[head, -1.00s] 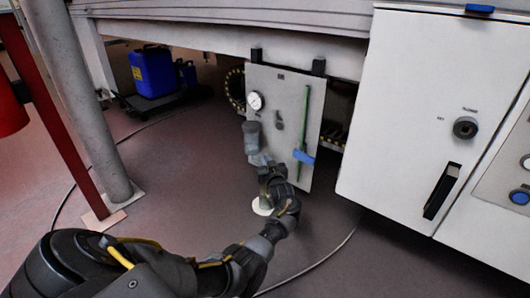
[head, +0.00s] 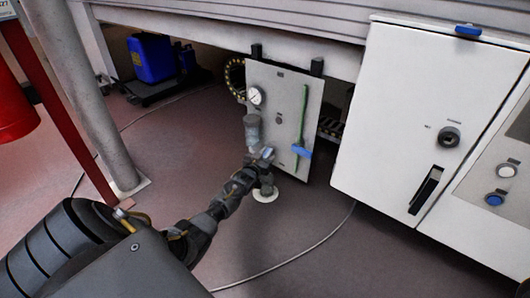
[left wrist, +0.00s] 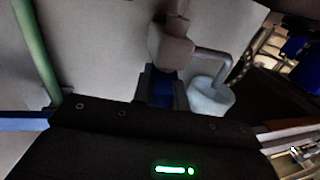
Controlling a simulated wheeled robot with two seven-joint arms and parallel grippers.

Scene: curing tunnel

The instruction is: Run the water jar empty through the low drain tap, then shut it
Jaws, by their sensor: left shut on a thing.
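The water jar (head: 252,127) is a grey cylinder on the pale panel (head: 285,90), below a round gauge. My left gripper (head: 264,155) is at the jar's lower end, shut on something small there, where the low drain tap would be. Its jaws hide most of the tap, so I cannot tell how far it is turned. In the left wrist view a dark blue piece (left wrist: 162,92) sits at the jaws, under a grey-brown part. A pale cup with a bent pipe (left wrist: 210,97) is beside it. My right gripper is out of view.
A green upright tube (head: 304,112) with a blue piece (head: 301,152) is right of the jar. A white cabinet (head: 400,110) stands further right. A grey post (head: 85,90) is at left.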

